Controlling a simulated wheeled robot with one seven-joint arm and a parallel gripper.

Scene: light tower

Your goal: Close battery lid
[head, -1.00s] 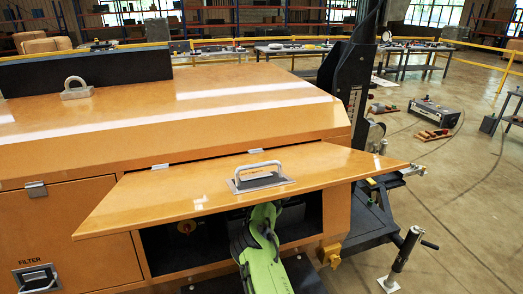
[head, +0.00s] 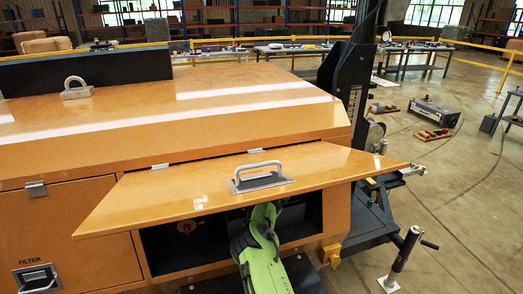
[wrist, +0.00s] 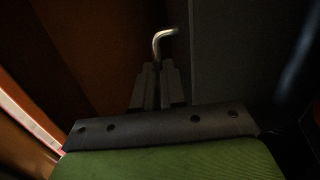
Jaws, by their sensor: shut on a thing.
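The battery lid (head: 240,186) is an orange panel, hinged along its upper edge and raised outward over a dark compartment (head: 185,240). A metal handle (head: 260,176) stands on its outer face. My green arm reaches in under the lid, and the lid hides my gripper in the head view. In the wrist view my gripper (wrist: 159,85) has its fingers close together, shut on a thin bent metal rod (wrist: 165,38). The rod sticks up past the fingertips and bends to the right. Its far end is lost in the dark.
A filter panel (head: 80,235) with its own latch is left of the compartment. A lifting eye (head: 76,88) sits on the orange housing top. A dark mast (head: 345,75) and a jack stand (head: 404,258) are on the right. Open floor lies beyond.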

